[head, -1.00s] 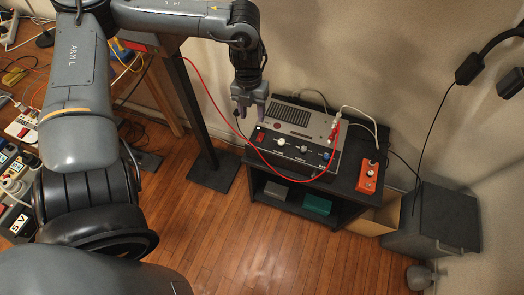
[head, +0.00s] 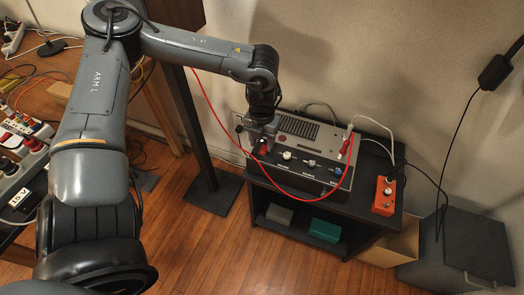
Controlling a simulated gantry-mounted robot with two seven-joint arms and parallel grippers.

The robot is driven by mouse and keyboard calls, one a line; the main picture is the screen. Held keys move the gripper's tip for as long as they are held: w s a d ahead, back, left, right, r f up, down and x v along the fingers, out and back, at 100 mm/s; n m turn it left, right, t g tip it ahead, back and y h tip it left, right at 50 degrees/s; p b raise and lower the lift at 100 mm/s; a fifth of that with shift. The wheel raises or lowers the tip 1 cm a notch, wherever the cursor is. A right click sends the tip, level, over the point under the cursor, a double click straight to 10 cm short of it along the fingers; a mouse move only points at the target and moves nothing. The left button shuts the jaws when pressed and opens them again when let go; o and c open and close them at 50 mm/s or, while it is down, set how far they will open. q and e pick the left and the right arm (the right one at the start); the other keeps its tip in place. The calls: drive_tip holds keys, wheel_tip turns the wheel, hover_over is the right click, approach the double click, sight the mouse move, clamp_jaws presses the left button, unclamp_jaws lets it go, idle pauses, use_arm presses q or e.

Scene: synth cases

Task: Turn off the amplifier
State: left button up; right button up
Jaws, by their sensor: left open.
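The amplifier (head: 313,158) is a grey and black box on a small black stand. Its sloped front panel carries several knobs and, at its left end, a red switch (head: 264,147). My left gripper (head: 262,142) is open at that left end, with its fingertips at or just above the red switch. The fingers partly cover the switch, so I cannot tell whether they touch it or which way it is set. My right gripper is not in view.
A red cable (head: 225,122) loops across the amplifier's front. An orange pedal (head: 385,195) sits on the stand (head: 368,180) to the right. A dark cabinet (head: 460,247) stands at the far right. A workbench with power strips (head: 22,180) is at the left.

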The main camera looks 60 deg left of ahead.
sight(262, 153)
use_arm(q)
drive_tip(key=shift+f+b, duration=0.5)
drive_tip(key=shift+f, duration=1.15)
